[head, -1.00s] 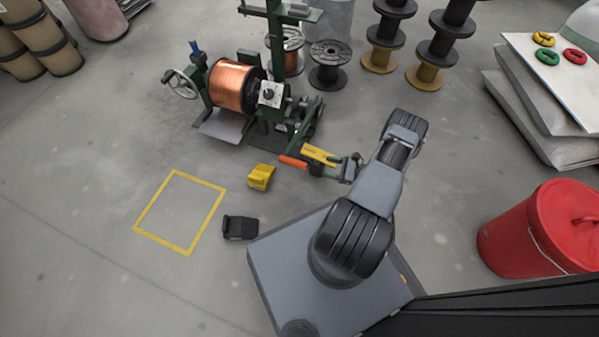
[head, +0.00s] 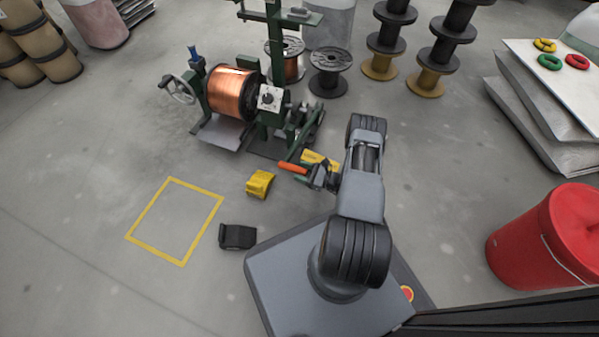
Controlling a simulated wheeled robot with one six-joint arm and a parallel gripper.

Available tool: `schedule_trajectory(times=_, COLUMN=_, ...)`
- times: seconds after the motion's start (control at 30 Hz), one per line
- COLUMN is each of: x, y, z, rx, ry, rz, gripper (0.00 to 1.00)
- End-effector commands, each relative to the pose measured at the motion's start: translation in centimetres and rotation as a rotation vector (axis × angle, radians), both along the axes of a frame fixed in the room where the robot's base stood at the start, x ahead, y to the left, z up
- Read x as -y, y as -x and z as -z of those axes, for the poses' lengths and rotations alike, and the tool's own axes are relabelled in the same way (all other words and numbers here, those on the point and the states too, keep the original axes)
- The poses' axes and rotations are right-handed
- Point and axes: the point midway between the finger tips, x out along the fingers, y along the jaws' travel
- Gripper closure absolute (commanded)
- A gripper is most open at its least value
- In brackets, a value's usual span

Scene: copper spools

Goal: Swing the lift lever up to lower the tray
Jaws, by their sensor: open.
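The lift lever with its orange grip (head: 292,168) sticks out low at the front right of the green spool machine (head: 262,125). My gripper (head: 314,178) is open, just right of the orange grip. I cannot tell whether its fingers touch the lever or surround part of it. The grey tray (head: 220,134) lies low under the machine, below the copper spool (head: 231,92). The spool is held between the machine's uprights. My arm and gripper cover part of the area right of the lever.
A yellow chock (head: 261,184) and a black chock (head: 238,236) lie on the floor near my base. A yellow-outlined square (head: 181,262) on the floor is empty. A red bucket (head: 545,240) stands at the right. Black spools (head: 329,72) stand behind the machine.

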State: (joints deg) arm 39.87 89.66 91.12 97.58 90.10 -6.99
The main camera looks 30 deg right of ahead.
Motion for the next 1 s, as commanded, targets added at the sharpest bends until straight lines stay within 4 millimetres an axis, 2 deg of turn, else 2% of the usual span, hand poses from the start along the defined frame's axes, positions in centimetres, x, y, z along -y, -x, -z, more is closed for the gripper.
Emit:
schedule_trajectory(times=0.2, x=-0.8, y=-0.88, z=0.0, rx=0.001, ry=0.001, rz=0.0, gripper=0.42)
schedule_trajectory(times=0.5, x=-0.87, y=-0.98, z=-0.04, rx=0.001, ry=0.001, rz=0.001, gripper=0.42)
schedule_trajectory(times=1.0, x=-0.87, y=-0.95, z=-0.03, rx=0.0, ry=0.0, rz=0.0, gripper=0.89)
